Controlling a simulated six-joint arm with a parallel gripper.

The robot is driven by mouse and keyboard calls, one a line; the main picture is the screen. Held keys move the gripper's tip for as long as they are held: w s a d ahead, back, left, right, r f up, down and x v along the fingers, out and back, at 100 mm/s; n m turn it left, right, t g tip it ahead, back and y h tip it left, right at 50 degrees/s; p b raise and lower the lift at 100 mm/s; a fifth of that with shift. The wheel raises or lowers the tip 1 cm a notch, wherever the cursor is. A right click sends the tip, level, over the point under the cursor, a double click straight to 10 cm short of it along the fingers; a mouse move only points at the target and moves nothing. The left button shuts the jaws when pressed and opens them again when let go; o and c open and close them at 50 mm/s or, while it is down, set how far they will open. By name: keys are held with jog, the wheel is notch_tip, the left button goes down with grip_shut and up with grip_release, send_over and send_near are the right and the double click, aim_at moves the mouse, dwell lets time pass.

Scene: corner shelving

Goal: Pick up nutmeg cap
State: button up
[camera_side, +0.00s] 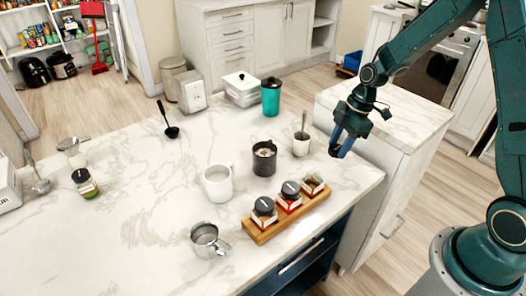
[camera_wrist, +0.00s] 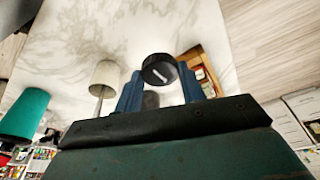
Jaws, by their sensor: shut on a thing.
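My gripper (camera_side: 341,148) is shut on a black round cap with a pale mark on top. In the wrist view the cap (camera_wrist: 158,69) sits between the two blue fingers of my gripper (camera_wrist: 161,76). In the side view the gripper is raised above the right end of the counter, clear of the jars. A jar without a lid (camera_side: 313,184) stands at the far right end of the wooden rack (camera_side: 270,231), its reddish-brown contents showing. Two other jars (camera_side: 264,212) (camera_side: 290,198) there wear black caps. I cannot read the labels.
A dark mug (camera_side: 264,160), white mug (camera_side: 217,184), metal cup (camera_side: 206,242) and small white cup with a spoon (camera_side: 301,145) stand near the rack. A teal canister (camera_side: 271,97) is farther back. The counter's left middle is mostly clear.

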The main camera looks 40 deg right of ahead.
aim_at(338, 148)
notch_tip(338, 148, up, 12)
jog(key=shift+f, duration=0.2)
jog(key=shift+a, duration=0.1)
dwell(0.6)
jog(key=s+a+f, duration=0.2)
jog(key=a+f, duration=0.4)
jog(key=a, duration=0.4)
jog(key=shift+a+f, duration=0.25)
jog(key=shift+a, duration=0.15)
jog(key=shift+f, duration=0.3)
jog(key=shift+f, duration=2.45)
jog(key=shift+f, duration=0.1)
jog(key=shift+s+m+t+h, duration=0.1)
jog(key=shift+m+t+h, duration=0.15)
jog(key=shift+m, duration=0.9)
jog(key=shift+s+m+t+h, duration=0.15)
jog(key=shift+m+t, duration=0.2)
jog(key=shift+m, duration=0.8)
jog(key=shift+w+a, duration=0.1)
